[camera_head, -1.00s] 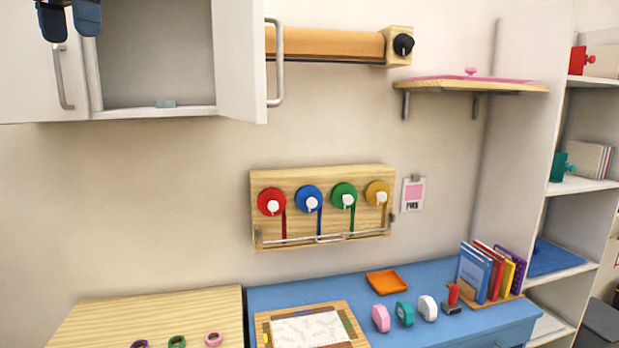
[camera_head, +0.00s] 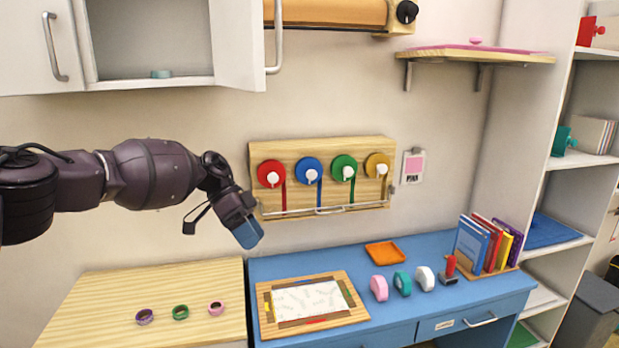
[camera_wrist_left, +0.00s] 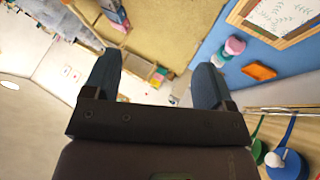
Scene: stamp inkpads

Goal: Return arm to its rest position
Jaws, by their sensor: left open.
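My left arm comes in from the left in the head view, stretched out in front of the wall. Its gripper (camera_head: 246,232) has dark blue fingers that point down and to the right, above the gap between the wooden table and the blue desk. In the left wrist view the two fingers (camera_wrist_left: 155,85) stand wide apart with nothing between them. My right gripper is not in view.
Ribbon spools hang on a wooden wall rack (camera_head: 320,150) just right of the gripper. An open white cabinet (camera_head: 240,45) is above. The wooden table (camera_head: 90,300) holds tape rings; the blue desk (camera_head: 440,255) holds a framed board and an orange tray (camera_head: 385,253).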

